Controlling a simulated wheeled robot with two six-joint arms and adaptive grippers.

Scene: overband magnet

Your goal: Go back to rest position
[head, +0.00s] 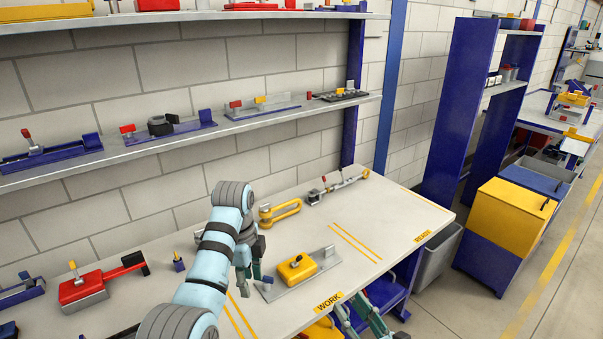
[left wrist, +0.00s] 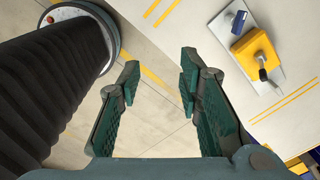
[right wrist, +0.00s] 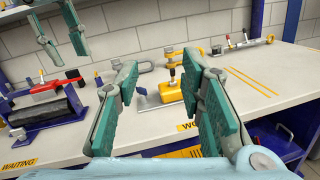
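My left gripper (head: 249,276) hangs over the work table (head: 370,225), just left of a grey plate (head: 323,257) with a yellow block (head: 296,268) on it. The left wrist view shows its two fingers (left wrist: 158,88) apart with nothing between them. My right gripper (head: 362,314) is low at the table's front edge, near the WORK label, partly cut off by the frame. The right wrist view shows its fingers (right wrist: 158,75) spread and empty, with the yellow block (right wrist: 172,91) beyond them on the table. My left gripper also shows at the upper left of the right wrist view (right wrist: 58,38).
A red fixture (head: 85,290) and a small blue piece (head: 178,262) stand left on the table. A yellow shackle (head: 280,211) and a metal linkage (head: 338,187) lie at the back. A shelf (head: 240,122) runs above. The READY area is mostly clear.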

